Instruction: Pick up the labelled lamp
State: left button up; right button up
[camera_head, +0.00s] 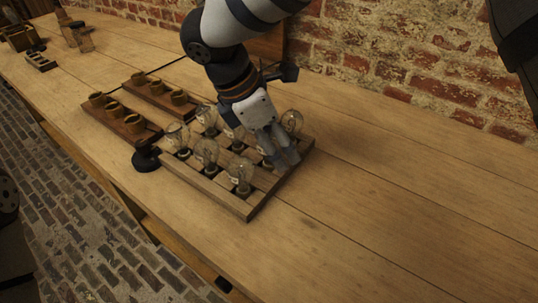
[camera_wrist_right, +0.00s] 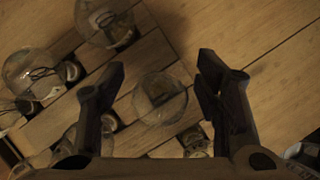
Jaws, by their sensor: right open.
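A wooden tray (camera_head: 230,203) holds several clear glass lamps, including one at the front (camera_head: 240,171), one at the left (camera_head: 177,134) and one at the back right (camera_head: 291,121). My right gripper (camera_head: 282,160) points down over the tray's right part. In the right wrist view the open right gripper (camera_wrist_right: 160,74) has a round glass lamp (camera_wrist_right: 163,104) between and below its fingers, with no visible contact. A small brownish patch shows on or through that lamp; I cannot tell if it is a label. My left gripper is not in view.
Two wooden racks with small brown cups stand behind-left, a front one (camera_head: 131,133) and a back one (camera_head: 157,95). A black round-based object (camera_head: 146,158) stands beside the tray. Other lamps (camera_wrist_right: 33,72) crowd the gripper's left. The table's right side (camera_head: 400,190) is clear; a brick wall (camera_head: 400,50) borders the back.

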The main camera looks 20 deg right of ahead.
jog(key=shift+f, duration=0.15)
jog(key=shift+c, duration=0.5)
jog(key=c, duration=1)
